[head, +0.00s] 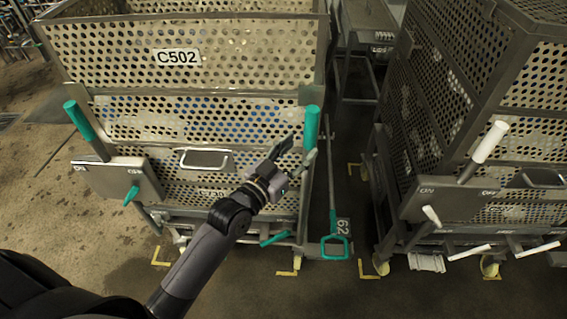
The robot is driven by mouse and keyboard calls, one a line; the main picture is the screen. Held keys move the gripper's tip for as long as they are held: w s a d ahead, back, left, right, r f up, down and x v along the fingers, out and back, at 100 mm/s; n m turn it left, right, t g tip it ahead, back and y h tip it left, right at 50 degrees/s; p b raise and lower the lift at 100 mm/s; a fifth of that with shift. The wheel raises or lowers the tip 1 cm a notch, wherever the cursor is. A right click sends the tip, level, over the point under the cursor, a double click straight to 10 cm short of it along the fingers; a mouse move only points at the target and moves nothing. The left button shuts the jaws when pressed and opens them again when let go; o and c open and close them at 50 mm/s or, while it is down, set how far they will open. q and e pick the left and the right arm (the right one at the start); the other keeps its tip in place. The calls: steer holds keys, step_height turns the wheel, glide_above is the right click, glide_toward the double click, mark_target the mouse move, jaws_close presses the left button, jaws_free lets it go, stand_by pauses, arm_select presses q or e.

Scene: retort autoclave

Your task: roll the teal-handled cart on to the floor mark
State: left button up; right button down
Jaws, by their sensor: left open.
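The teal-handled cart (125,178) stands in front of me, carrying perforated metal baskets, the upper one labelled C502. One teal upright handle (78,118) is at its left and another teal handle (312,124) at its right. Yellow floor mark corners (160,260) show at its front left and front right (289,271). My left gripper (297,152) is open by the lower end of the right teal handle; I cannot tell whether it touches. The cart's wheels are partly hidden by its frame and my arm. My right gripper is out of view.
A white-handled cart (440,198) with perforated baskets stands at the right, with yellow corner marks (372,270) by its wheels. Another metal cart (365,25) is behind. Open floor (60,225) lies at the left.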

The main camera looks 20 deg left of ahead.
arm_select(q)
steer(key=v, duration=0.7)
steer(key=shift+s, duration=0.35)
steer(key=shift+r, duration=0.1)
steer(key=s+a+f+g+y, duration=0.1)
steer(key=s+a+f+g, duration=0.15)
steer(key=f, duration=0.95)
steer(key=s+a+f+n+g+y, duration=0.1)
steer(key=s+f+g+y, duration=0.15)
steer(key=f, duration=0.95)
steer(key=s+a+f+g, duration=0.1)
steer(key=s+f+g, duration=0.15)
steer(key=f, duration=0.95)
steer(key=s+f+g, duration=0.3)
steer(key=s+f, duration=0.4)
steer(key=s, duration=0.3)
steer(key=s+a+f+g+y, duration=0.1)
steer(key=s+f+g, duration=0.1)
steer(key=s+f, duration=0.5)
steer(key=s+a+f+g+y, duration=0.1)
steer(key=s+f+g, duration=0.2)
steer(key=s+f, duration=0.5)
steer(key=s, duration=0.6)
steer(key=shift+s+a+g, duration=0.25)
steer(key=shift+s+g, duration=0.05)
steer(key=shift+g, duration=0.05)
steer(key=shift+c, duration=0.3)
